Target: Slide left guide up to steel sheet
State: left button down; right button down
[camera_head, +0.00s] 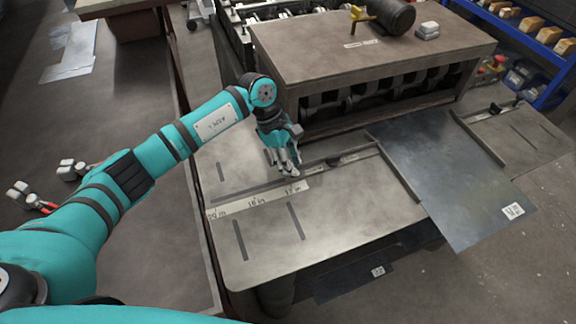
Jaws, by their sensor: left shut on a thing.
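The steel sheet (455,190) lies flat on the right part of the machine's table and overhangs its front edge. The left guide (401,174) is a thin straight bar along the sheet's left edge. It looks to be touching the sheet or very close to it. A dark knob (333,161) sits on the rail left of the bar. My left gripper (289,170) points down at the rail, left of that knob, with its fingers shut. The gripped part, apparently of the left guide, is hidden by the fingers. My right gripper is out of view.
The machine's housing (370,50) with rollers stands behind the table. The right guide (478,138) runs along the sheet's right edge. The table's (345,215) front left part is clear. A blue shelf (530,45) stands back right.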

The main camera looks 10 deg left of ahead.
pick_arm(q)
jog(key=shift+w+d, duration=0.25)
jog(key=shift+d, duration=0.05)
jog(key=shift+d+r, duration=0.1)
jog(key=shift+d, duration=0.05)
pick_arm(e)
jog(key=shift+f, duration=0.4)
pick_arm(q)
jog(key=c, duration=1.1)
grip_release()
jog(key=shift+w, duration=0.1)
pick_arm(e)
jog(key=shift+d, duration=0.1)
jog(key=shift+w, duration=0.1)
pick_arm(q)
jog(key=v, duration=1.2)
